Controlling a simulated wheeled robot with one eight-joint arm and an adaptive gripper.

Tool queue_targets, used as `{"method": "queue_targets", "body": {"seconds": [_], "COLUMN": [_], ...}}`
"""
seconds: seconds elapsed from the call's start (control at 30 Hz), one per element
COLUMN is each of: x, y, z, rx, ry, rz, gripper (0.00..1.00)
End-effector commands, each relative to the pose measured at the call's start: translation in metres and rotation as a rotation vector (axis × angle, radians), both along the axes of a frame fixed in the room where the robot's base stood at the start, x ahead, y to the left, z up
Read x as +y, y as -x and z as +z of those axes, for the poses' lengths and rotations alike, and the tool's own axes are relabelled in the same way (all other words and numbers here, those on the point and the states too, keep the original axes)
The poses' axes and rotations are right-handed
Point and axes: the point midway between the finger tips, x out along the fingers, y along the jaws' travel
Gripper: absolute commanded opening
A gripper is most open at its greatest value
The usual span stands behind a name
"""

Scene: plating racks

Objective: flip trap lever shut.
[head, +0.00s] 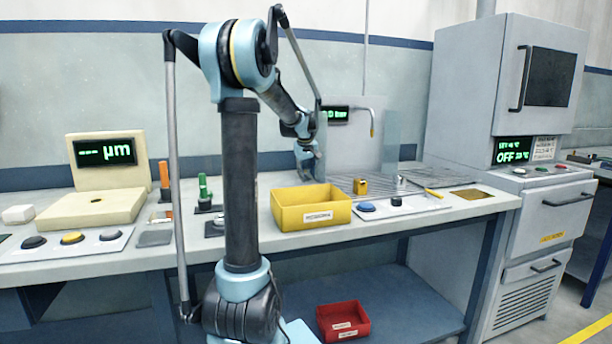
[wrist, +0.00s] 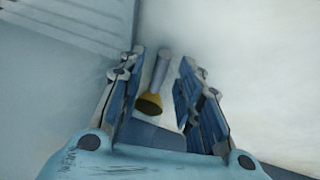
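A short grey lever (wrist: 161,70) with a yellow knob on its lower end shows in the wrist view, between the two fingers of my gripper (wrist: 163,58). I take it to be the trap lever. The fingers stand apart on either side of it, with a visible gap on each side, so my gripper is open. In the head view my gripper (head: 309,162) is low over the back of the bench, in front of the grey panel (head: 356,140) with a green bar display (head: 337,114). The lever cannot be made out there.
A yellow bin (head: 311,212) stands in front of my gripper. A small yellow block (head: 360,186) and wire racks (head: 392,184) lie to its right. A clear upright plate (head: 391,135) stands beside the panel.

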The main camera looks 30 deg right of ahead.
Motion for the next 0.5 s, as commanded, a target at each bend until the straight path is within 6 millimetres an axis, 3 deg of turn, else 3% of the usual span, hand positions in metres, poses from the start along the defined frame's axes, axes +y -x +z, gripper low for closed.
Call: {"method": "queue_targets", "body": {"seconds": [0.2,0.23,0.37,0.5], "x": [0.0006,0.0006,0.001,0.0011], "y": [-0.0006,-0.0006,-0.0007,-0.0007], "z": [-0.0003,-0.0003,-0.0002,0.0], "rx": [0.0,0.0,0.0,0.0], "ry": [0.0,0.0,0.0,-0.001], "rz": [0.001,0.001,0.001,0.001], "gripper": [0.32,0.3,0.01,0.0]}}
